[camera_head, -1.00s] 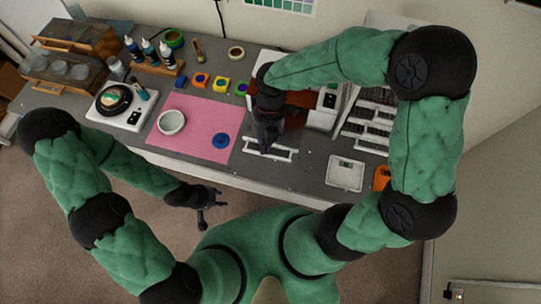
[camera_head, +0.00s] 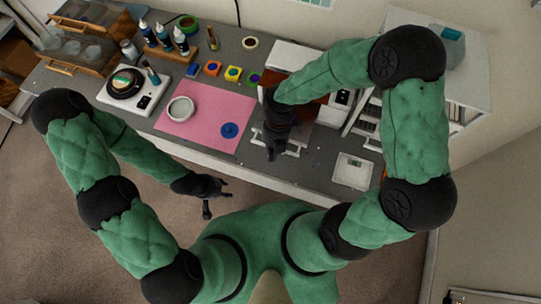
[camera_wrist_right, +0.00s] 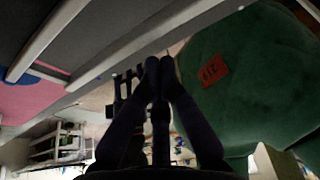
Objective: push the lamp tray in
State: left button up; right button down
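The lamp is a white box (camera_head: 288,55) with an orange-red front at the back of the table. Its white tray shows in front of it as a pale bar (camera_head: 296,147) by my right gripper. My right gripper (camera_head: 271,158) points down at the tray's front and covers much of it. Contact cannot be told. In the right wrist view, the fingers (camera_wrist_right: 160,62) come together with nothing seen between them. A white bar (camera_wrist_right: 58,36), likely the tray's handle, lies at upper left there. My left gripper (camera_head: 220,195) is open and empty, off the table's front edge.
A pink mat (camera_head: 196,137) with a white ring dish (camera_head: 180,109) and a blue disc (camera_head: 229,130) lies left of the tray. Coloured small blocks, bottles and a hotplate (camera_head: 143,97) occupy the back left.

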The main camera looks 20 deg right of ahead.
jog(key=shift+w+d, duration=0.4)
jog(key=shift+w, duration=0.2)
jog(key=w+d, duration=0.2)
jog(key=w, duration=0.1)
jog(key=shift+w+d, duration=0.25)
jog(key=shift+w, duration=0.05)
jog(key=shift+s+a, duration=0.1)
